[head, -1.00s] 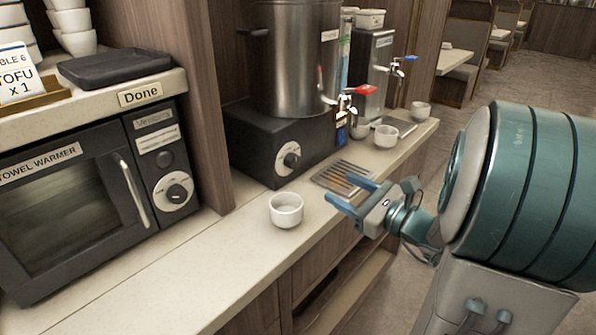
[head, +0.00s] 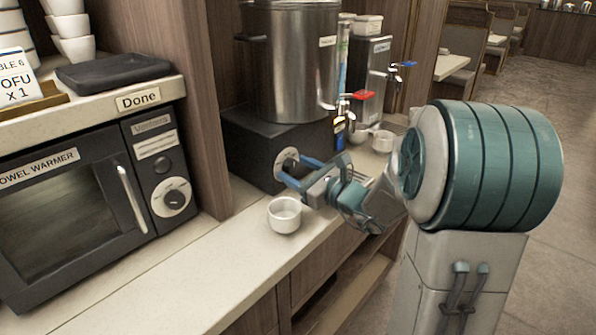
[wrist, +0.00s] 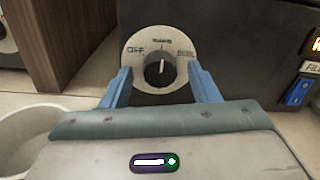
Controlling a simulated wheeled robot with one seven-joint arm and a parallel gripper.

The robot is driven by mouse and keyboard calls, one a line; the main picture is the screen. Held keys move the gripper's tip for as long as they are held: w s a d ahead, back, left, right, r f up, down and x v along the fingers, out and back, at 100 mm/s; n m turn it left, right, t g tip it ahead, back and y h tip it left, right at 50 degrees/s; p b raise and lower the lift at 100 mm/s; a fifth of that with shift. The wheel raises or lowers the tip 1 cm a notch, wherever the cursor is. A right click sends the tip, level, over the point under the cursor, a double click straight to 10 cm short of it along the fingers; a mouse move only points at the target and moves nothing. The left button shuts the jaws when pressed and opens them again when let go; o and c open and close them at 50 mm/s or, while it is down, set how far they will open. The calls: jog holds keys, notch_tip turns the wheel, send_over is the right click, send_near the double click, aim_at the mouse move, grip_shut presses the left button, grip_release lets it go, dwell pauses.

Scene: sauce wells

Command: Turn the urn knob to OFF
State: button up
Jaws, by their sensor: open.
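The urn (head: 292,70) is a tall steel pot on a black base (head: 250,140). Its knob (wrist: 160,70) is black on a round pale dial (wrist: 133,46). In the wrist view the dial reads OFF at the left, a small word at the top and another at the right. The knob's white mark points up, at the top word. My gripper (head: 292,170) is open, its blue fingers (wrist: 118,86) on the left and right of the dial's lower part. The knob sits ahead between them, not gripped. In the head view the fingers partly cover the dial.
A white cup (head: 284,214) stands on the counter just below my gripper, and its rim (wrist: 38,112) shows at left in the wrist view. A blue switch (wrist: 298,90) is right of the dial. A wooden panel (wrist: 75,40) stands to the left.

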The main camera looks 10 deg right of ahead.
jog(key=c, duration=1)
jog(key=shift+f+n+b, duration=0.15)
jog(key=shift+n+b, duration=0.15)
jog(key=shift+b, duration=0.4)
jog(key=shift+o, duration=0.2)
jog(key=n+b, duration=0.1)
jog(key=b, duration=0.2)
jog(key=shift+f+n+b, duration=0.2)
jog(key=shift+n+b, duration=0.15)
jog(key=shift+n, duration=0.05)
jog(key=n+b, duration=0.4)
jog(key=b, duration=0.3)
jog(key=shift+f+b, duration=0.15)
jog(key=shift+b, duration=0.25)
jog(key=n+b, duration=0.4)
jog(key=b, duration=0.2)
jog(key=shift+b, duration=0.35)
jog(key=shift+r+n+y+b, duration=0.3)
jog(key=shift+n+b, duration=0.6)
jog(key=shift+b, duration=0.3)
jog(key=shift+r, duration=0.1)
